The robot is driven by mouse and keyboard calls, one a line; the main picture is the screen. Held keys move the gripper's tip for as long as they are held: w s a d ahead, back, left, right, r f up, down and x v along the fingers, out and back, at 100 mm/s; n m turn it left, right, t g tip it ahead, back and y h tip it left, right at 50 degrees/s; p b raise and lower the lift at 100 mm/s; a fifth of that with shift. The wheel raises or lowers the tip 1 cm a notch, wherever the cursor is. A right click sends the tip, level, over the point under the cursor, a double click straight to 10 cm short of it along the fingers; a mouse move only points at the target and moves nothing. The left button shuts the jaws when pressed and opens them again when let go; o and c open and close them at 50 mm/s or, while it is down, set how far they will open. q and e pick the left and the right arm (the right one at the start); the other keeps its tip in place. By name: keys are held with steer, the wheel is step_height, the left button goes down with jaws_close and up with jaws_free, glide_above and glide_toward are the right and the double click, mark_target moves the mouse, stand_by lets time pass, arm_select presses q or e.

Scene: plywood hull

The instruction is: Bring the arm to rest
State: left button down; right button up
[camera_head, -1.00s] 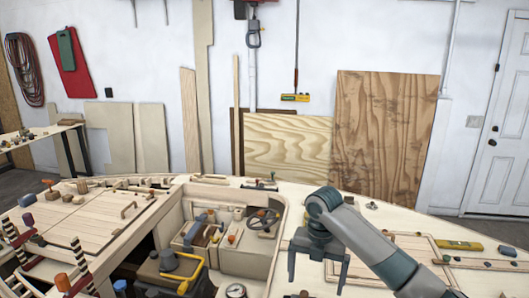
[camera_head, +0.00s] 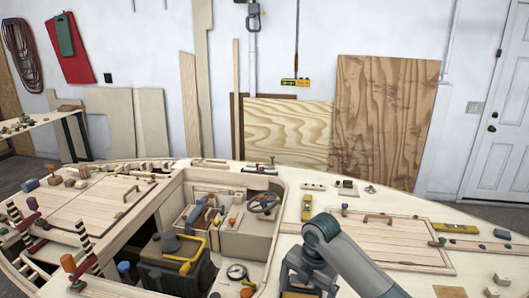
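My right arm enters from the bottom right over the plywood hull deck (camera_head: 400,213). Its gripper (camera_head: 306,288) is at the bottom edge of the picture, pointing down. Its fingers stand apart and look empty, though the tips are partly cut off. My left arm and gripper are not in view.
An open well left of my arm holds a steering wheel (camera_head: 264,201), a dark box with a yellow handle (camera_head: 184,262) and tools. A yellow tool (camera_head: 307,208) and wooden hatch (camera_head: 385,238) lie beyond the arm. Small blocks sit bottom right.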

steer(key=s+f+m+t+y, duration=0.1)
steer(key=s+f+m, duration=0.55)
steer(key=s, duration=0.25)
steer(key=s+f+m+t+y, duration=0.1)
steer(key=s+f+m, duration=0.55)
steer(key=s, duration=0.25)
steer(key=s+d+m+t+h, duration=0.1)
steer(key=s+d+m+h, duration=0.1)
steer(key=s+d+m, duration=0.65)
steer(key=s+d+m+h, duration=0.1)
steer(key=s+d+m, duration=0.35)
steer(key=s, duration=0.65)
step_height(320, 180, down, 32)
steer(key=a+f+g+b, duration=0.1)
steer(key=b, duration=0.5)
steer(key=s+d+f+b, duration=0.1)
steer(key=s+f+b, duration=0.1)
steer(key=s+f, duration=0.7)
steer(key=s+d+f+g+b, duration=0.1)
steer(key=s+d+f+b, duration=0.1)
steer(key=s+f, duration=0.8)
step_height(320, 180, down, 5)
steer(key=shift+b, duration=0.8)
